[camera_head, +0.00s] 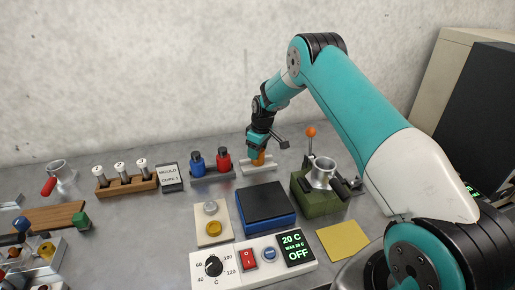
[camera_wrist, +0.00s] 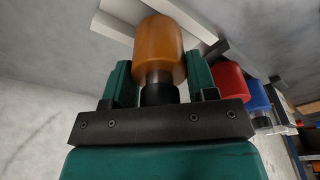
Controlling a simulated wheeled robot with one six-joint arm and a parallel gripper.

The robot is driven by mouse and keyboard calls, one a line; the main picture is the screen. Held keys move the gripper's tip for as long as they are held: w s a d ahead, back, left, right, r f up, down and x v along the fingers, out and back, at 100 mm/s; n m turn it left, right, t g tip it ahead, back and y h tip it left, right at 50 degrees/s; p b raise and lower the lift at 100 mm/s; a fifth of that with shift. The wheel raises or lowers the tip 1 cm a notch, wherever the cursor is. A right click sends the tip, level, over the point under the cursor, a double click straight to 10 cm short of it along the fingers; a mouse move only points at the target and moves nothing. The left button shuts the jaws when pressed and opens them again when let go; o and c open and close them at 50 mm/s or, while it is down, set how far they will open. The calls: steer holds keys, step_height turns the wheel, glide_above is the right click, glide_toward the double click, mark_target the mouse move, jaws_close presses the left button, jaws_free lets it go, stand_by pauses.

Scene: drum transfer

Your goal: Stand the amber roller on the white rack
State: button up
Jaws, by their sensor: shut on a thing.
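The amber roller (camera_head: 259,160) is between the jaws of my gripper (camera_head: 257,151), directly at the white rack (camera_head: 247,171) at the back of the bench. In the wrist view my gripper (camera_wrist: 160,72) is shut on the dark neck of the amber roller (camera_wrist: 158,45), with the amber body pointing away from the palm. The white rack (camera_wrist: 112,27) shows behind the roller's far end. I cannot tell whether the roller touches the rack, as the contact is hidden.
A red roller (camera_head: 223,161) and a blue roller (camera_head: 197,164) stand on a grey rack just left. A green block with a metal cup (camera_head: 321,176) and an orange-knobbed lever (camera_head: 311,132) stand right. A blue box (camera_head: 266,206) and a control panel (camera_head: 252,261) lie in front.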

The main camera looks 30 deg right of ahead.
steer(key=shift+f, duration=0.15)
steer(key=o, duration=1.1)
steer(key=shift+o, duration=0.2)
